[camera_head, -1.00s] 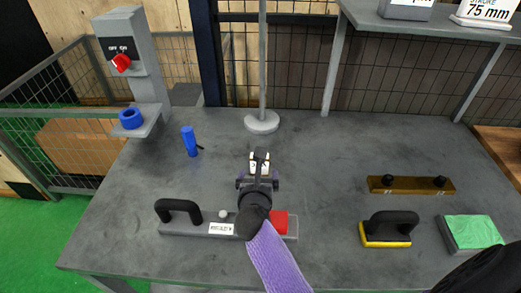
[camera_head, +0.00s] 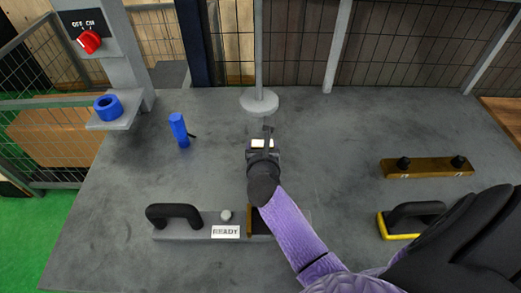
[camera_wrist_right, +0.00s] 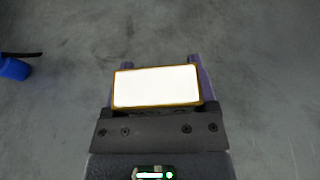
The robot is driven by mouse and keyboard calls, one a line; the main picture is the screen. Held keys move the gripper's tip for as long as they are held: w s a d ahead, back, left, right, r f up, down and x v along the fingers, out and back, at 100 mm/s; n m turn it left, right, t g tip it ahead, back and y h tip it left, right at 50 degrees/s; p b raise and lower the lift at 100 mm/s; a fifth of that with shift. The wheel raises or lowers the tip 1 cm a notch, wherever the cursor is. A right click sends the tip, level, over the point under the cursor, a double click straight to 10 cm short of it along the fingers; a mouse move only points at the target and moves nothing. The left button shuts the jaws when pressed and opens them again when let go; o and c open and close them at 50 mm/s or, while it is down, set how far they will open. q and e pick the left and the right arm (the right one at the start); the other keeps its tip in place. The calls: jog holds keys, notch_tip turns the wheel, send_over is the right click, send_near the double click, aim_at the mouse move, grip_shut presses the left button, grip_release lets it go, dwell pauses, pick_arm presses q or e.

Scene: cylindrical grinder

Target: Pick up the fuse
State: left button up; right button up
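A blue cylinder (camera_head: 179,130) with a small dark stub stands on the grey table, left of my right gripper. I cannot tell for certain that it is the fuse. Its blue and black parts also show at the left edge of the right wrist view (camera_wrist_right: 14,68). My right gripper (camera_head: 262,148) hangs over the middle of the table, apart from the cylinder. In the right wrist view its two purple fingers (camera_wrist_right: 160,62) are spread, with bare table between their tips. My left gripper is not in view.
A post stands on a round foot (camera_head: 259,101) behind my gripper. The READY base (camera_head: 190,227) with a black handle lies in front. A blue ring (camera_head: 107,106) sits on the switch stand's shelf. A brown bar (camera_head: 428,167) and yellow-edged block (camera_head: 392,227) lie right.

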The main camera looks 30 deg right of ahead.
jog(key=c, duration=0.8)
